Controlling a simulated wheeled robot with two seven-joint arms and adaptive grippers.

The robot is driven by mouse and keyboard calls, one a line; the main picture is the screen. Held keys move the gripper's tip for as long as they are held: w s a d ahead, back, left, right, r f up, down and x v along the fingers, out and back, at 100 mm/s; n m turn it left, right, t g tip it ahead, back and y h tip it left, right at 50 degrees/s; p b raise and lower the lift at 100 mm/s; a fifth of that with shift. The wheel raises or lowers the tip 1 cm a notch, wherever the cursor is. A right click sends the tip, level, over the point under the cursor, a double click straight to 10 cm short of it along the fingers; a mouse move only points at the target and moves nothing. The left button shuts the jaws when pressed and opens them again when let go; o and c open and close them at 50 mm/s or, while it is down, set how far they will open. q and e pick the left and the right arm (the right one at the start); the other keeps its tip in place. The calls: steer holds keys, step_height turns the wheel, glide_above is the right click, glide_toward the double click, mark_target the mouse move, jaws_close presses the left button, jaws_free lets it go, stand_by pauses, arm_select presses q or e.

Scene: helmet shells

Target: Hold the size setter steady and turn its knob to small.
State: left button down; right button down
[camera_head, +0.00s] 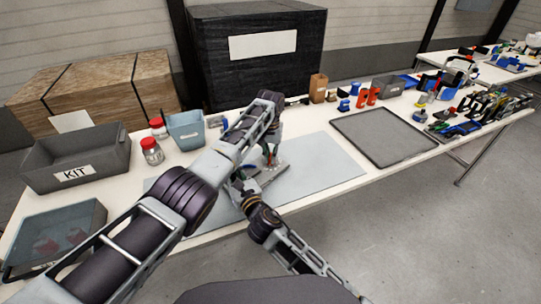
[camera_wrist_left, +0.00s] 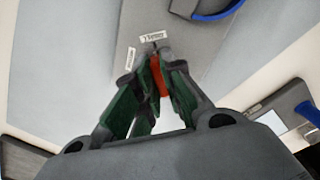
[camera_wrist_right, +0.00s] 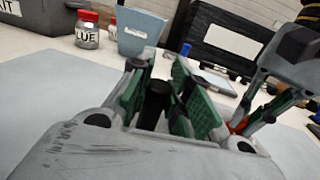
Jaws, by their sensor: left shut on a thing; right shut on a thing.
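The size setter (camera_head: 268,176) is on the light grey mat, mostly hidden behind my arms. The left wrist view shows its grey plate (camera_wrist_left: 150,20) with two small white labels near the knob; I cannot read them surely. My left gripper (camera_head: 270,158) comes down from above, its green-padded fingers shut on the red knob (camera_wrist_left: 156,76). The knob's pointing direction is hard to make out. My right gripper (camera_wrist_right: 158,88) is low beside it, shut on a dark upright handle (camera_wrist_right: 157,103). The left gripper's fingers also show at the right of the right wrist view (camera_wrist_right: 250,118).
The light grey mat (camera_head: 325,160) has free room on the right. A dark-rimmed tray (camera_head: 418,149) lies beyond it. At left are the KIT bin (camera_head: 110,155), a blue bin (camera_head: 186,130), red-lidded jars (camera_head: 152,152) and a clear tray (camera_head: 90,222). Tools crowd the table's far right.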

arm_select(q)
steer(key=shift+m, duration=0.4)
steer(key=c, duration=1.5)
jaws_free()
steer(key=shift+r, duration=0.1)
steer(key=shift+r, duration=5.95)
arm_select(e)
steer(key=c, duration=1.3)
jaws_free()
steer(key=shift+o, duration=0.2)
